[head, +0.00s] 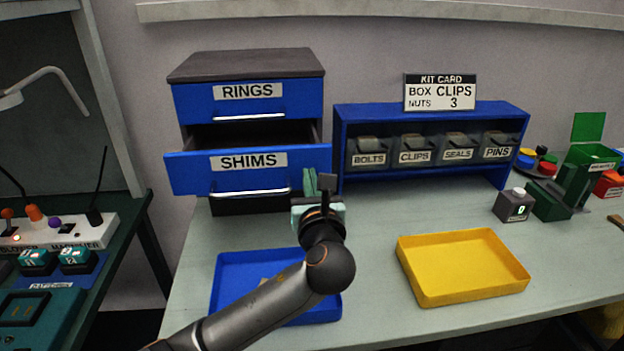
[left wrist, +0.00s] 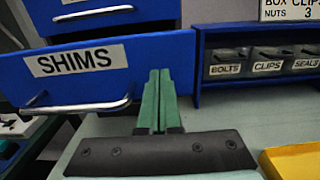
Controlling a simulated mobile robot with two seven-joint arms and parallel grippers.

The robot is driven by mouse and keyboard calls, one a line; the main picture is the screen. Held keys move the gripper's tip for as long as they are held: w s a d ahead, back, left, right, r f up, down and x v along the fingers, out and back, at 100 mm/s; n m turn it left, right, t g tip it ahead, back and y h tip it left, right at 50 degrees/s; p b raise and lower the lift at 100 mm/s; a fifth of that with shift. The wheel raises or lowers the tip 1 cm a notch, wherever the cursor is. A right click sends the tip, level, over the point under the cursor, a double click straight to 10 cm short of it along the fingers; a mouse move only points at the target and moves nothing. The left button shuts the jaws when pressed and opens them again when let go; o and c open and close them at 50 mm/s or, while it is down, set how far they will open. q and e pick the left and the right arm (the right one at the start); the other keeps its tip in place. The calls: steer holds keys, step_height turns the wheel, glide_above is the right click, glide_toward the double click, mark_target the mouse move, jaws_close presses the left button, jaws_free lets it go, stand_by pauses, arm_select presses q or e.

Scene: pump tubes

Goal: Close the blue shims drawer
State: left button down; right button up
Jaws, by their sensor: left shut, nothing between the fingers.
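The blue shims drawer (head: 215,179) stands pulled out below the rings drawer (head: 250,98) in a dark-topped cabinet. Its front carries a SHIMS label and a silver bar handle (head: 250,193). In the left wrist view the drawer front (left wrist: 135,70) fills the upper left. My left gripper (head: 319,183) is shut and empty, with its green fingers in front of the drawer's right end, right of the handle. The left wrist view shows the fingertips (left wrist: 157,80) against that end of the front; I cannot tell whether they touch it. My right gripper is in neither view.
A blue tray (head: 229,268) lies below my left arm, and a yellow tray (head: 462,265) lies to the right on the table. A blue rack (head: 430,112) with labelled bins stands right of the cabinet. A small grey counter box (head: 513,205) stands farther right.

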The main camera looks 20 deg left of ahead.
arm_select(q)
steer(key=p+x, duration=0.3)
steer(key=x, duration=0.9)
steer(key=shift+w+a+r+p, duration=0.1)
steer(key=shift+w+a+p, duration=0.15)
steer(key=shift+w+p, duration=0.05)
steer(key=shift+w+a, duration=0.1)
steer(key=shift+w, duration=0.05)
steer(key=shift+a+r, duration=0.1)
steer(key=shift+r, duration=0.1)
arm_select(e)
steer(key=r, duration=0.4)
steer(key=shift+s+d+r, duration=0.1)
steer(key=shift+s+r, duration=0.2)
